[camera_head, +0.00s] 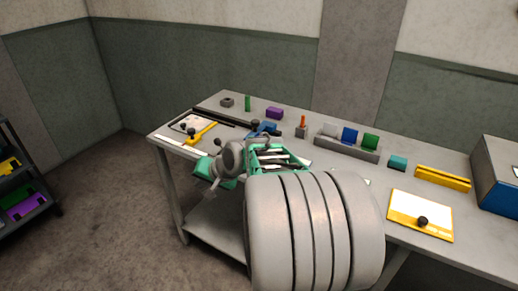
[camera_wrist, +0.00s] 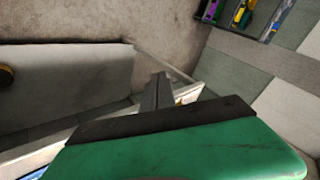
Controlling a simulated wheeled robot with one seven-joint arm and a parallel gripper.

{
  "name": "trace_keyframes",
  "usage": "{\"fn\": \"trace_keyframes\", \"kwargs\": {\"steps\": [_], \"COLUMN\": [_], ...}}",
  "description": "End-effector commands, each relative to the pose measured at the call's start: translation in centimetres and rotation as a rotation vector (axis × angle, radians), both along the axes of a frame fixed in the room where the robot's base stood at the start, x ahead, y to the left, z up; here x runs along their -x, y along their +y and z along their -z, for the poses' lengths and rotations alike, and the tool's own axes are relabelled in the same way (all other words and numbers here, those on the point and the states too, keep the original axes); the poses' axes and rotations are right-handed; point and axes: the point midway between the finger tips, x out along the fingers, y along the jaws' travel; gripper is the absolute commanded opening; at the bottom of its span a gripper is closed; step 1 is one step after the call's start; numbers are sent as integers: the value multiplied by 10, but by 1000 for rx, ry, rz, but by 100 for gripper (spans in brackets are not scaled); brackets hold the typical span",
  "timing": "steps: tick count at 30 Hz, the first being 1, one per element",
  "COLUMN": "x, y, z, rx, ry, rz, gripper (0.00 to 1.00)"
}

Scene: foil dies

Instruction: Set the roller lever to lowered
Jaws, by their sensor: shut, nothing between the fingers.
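My gripper (camera_wrist: 159,84) shows in the wrist view with its grey fingers together above its green body, nothing between them. In the head view my arm covers the table's front middle and the fingertips cannot be made out. No lever is clearly identifiable as the roller lever. Two candidates stand at the table's left part: a yellow bar with a black knob (camera_head: 194,135) by a pale plate, and a blue part with a dark knob (camera_head: 268,129) behind my arm, partly hidden. Whether either is raised or lowered cannot be told.
The grey table (camera_head: 232,101) holds a purple block (camera_head: 274,113), a grey rack (camera_head: 346,147) with coloured blocks, a yellow plate with black knob (camera_head: 421,224) and a blue-grey box (camera_head: 498,178). Shelves (camera_head: 22,185) stand far left. The floor between is clear.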

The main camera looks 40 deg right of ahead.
Motion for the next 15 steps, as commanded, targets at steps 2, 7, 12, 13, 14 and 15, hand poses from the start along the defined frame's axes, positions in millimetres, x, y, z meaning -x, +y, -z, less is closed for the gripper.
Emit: {"fn": "trace_keyframes", "kwargs": {"steps": [2, 7, 12, 13, 14, 15], "x": [-20, -3, 23, 24, 24, 24], "y": [-83, -224, -275, -277, -277, -277], "z": [23, 19, 9, 9, 8, 8], "rx": [-221, -634, -795, -802, -806, -805], "ry": [-137, -454, -595, -601, -602, -603], "rz": [239, 590, 699, 703, 704, 703], "gripper": [0, 0, 0, 0, 0, 0]}}
